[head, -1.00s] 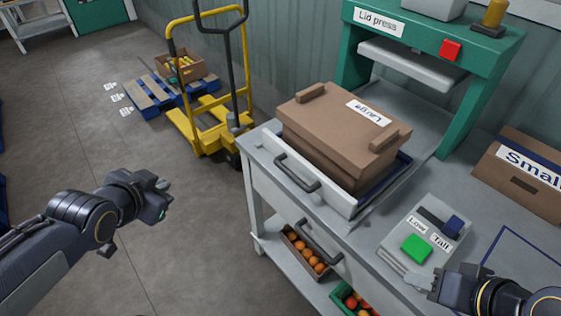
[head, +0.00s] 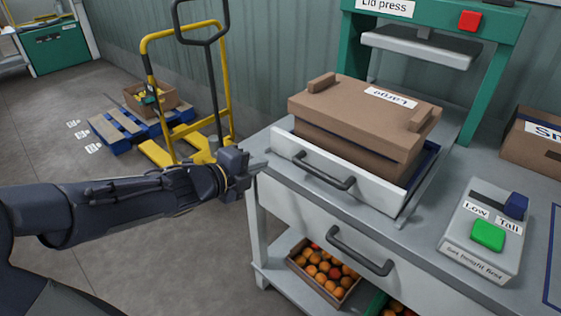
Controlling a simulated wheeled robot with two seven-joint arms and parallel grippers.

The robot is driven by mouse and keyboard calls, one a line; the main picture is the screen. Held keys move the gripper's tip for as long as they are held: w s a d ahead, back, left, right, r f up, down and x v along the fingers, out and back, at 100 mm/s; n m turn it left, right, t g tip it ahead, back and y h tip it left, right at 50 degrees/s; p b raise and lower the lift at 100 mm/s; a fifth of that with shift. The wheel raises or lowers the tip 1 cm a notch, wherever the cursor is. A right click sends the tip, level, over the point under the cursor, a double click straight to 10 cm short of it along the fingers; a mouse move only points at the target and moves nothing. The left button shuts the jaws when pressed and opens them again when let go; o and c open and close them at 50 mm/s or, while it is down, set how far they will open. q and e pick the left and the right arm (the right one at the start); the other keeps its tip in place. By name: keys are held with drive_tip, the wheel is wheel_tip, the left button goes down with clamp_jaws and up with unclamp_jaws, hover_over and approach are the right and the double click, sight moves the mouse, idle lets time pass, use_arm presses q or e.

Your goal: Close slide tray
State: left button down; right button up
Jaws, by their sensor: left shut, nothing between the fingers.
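The slide tray (head: 307,178) has a white front with a dark bar handle (head: 324,171) and sticks out from under the lid press. A brown lidded box labelled "Large" (head: 357,119) sits in it; a strip of the tray's blue inside shows at the box's right. My left gripper (head: 262,164) is shut and empty, just left of the tray front's left end; whether it touches cannot be told. My right gripper is out of the picture.
The green lid press (head: 497,62) stands behind the tray. A control box (head: 484,232) with a green button sits on the worktop at right. A drawer handle (head: 360,250) is below. A yellow pallet truck (head: 231,75) stands behind my left arm.

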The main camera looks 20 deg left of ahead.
sight(288, 151)
use_arm(q)
drive_tip(key=x, duration=0.4)
drive_tip(key=b+x, duration=0.1)
drive_tip(key=x, duration=0.1)
drive_tip(key=shift+w+r, duration=0.2)
drive_tip(key=shift+r, duration=0.05)
drive_tip(key=shift+w+d, duration=0.25)
drive_tip(key=shift+w, duration=0.35)
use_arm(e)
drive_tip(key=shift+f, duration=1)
